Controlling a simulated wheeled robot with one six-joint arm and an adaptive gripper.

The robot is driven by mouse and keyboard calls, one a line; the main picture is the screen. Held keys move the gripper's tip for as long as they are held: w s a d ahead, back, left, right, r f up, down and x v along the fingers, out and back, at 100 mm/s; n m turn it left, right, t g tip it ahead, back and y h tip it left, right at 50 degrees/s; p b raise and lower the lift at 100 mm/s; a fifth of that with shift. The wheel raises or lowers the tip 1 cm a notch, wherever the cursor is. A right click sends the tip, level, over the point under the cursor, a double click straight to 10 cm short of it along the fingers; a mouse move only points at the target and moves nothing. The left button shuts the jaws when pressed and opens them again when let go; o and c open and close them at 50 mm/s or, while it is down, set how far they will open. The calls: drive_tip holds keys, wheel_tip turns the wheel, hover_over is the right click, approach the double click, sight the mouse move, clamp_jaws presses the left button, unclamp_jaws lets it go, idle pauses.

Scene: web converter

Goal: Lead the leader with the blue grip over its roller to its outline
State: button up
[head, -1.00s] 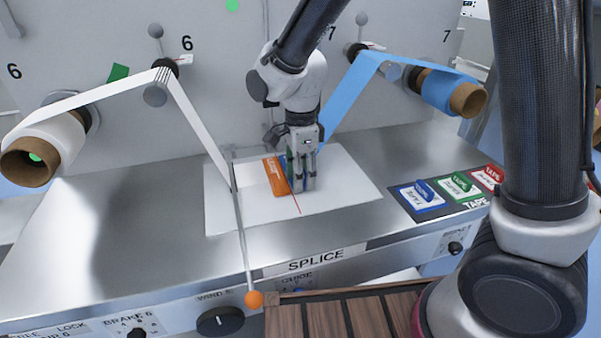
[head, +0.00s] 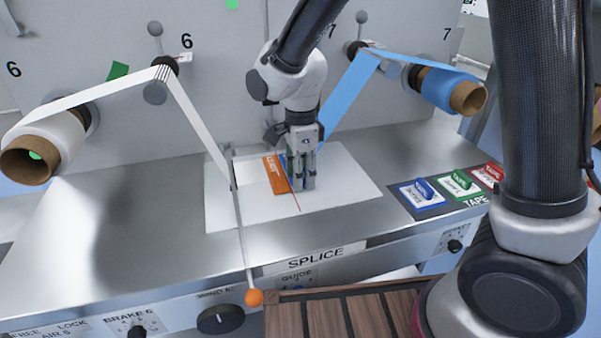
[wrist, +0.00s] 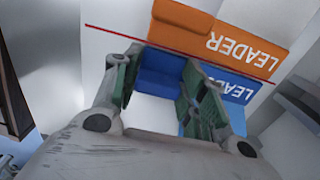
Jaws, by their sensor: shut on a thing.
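My gripper (head: 303,185) is down at the white splice plate (head: 345,190), its fingers pointing down. In the wrist view, its green-padded fingers (wrist: 160,60) are shut on the blue grip (wrist: 158,83) of the blue leader (wrist: 238,91). The blue web (head: 347,92) runs from the right roll over the roller (head: 390,69) at station 7 and down behind my gripper. An orange leader (head: 275,175) lies beside it on the left, also in the wrist view (wrist: 245,50). A red line (wrist: 118,34) crosses the plate there. My fingers hide much of the blue leader; its outline cannot be made out.
A white web (head: 195,125) runs from the left roll (head: 50,140) to the plate's left side. A thin rod with an orange knob (head: 254,297) crosses the plate's left part. Blue, green and red tape tabs (head: 455,186) sit at right.

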drive_tip(key=o, duration=1.1)
drive_tip(key=shift+o, duration=0.2)
